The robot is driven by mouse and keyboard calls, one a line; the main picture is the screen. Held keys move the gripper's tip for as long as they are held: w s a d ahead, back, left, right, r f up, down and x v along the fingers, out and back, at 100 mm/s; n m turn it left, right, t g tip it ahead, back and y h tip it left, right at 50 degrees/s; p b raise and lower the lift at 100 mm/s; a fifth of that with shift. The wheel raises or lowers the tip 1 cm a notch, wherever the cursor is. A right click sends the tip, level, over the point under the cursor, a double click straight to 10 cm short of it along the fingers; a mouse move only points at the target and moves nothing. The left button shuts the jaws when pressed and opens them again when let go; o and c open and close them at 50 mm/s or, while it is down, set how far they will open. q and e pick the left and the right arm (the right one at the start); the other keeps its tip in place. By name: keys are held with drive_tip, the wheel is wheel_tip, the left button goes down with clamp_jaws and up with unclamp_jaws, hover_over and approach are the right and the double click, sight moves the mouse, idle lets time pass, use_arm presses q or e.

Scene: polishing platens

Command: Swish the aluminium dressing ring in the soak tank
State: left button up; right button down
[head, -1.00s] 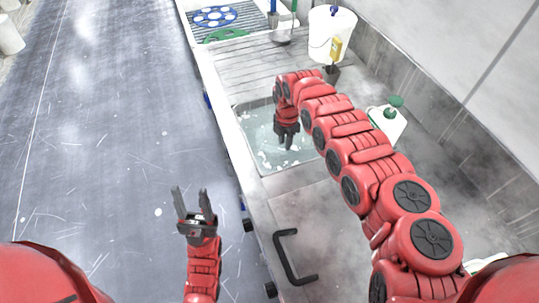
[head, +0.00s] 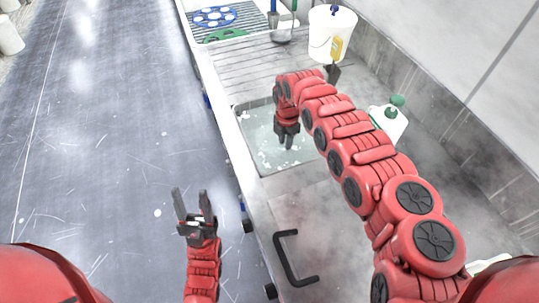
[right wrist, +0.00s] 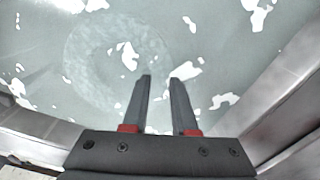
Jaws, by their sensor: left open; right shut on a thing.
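The soak tank (head: 263,168) is a sunken rectangular basin in the bench, holding cloudy water with white foam patches. My right gripper (head: 287,145) reaches down into it. In the right wrist view the aluminium dressing ring (right wrist: 80,50) shows as a faint, pale round shape under the water. My right gripper (right wrist: 161,78) is shut on the ring's near right side, its fingers a little apart; the grip itself is blurred by water. The ring cannot be made out in the head view. My left gripper (head: 190,198) is open and empty, left of the bench over the floor.
A white bucket (head: 330,35) with a yellow label stands beyond the tank. A white bottle with a green cap (head: 390,118) stands right of it. A blue holed disc (head: 214,16) lies at the far end. A black handle (head: 288,262) is on the near bench edge.

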wheel_tip(320, 180, up, 4)
drive_tip(key=shift+r+p, duration=0.1)
drive_tip(key=shift+p, duration=0.95)
wheel_tip(320, 180, up, 6)
drive_tip(key=p, duration=0.3)
drive_tip(key=shift+r+p, duration=0.25)
drive_tip(key=shift+p, duration=0.1)
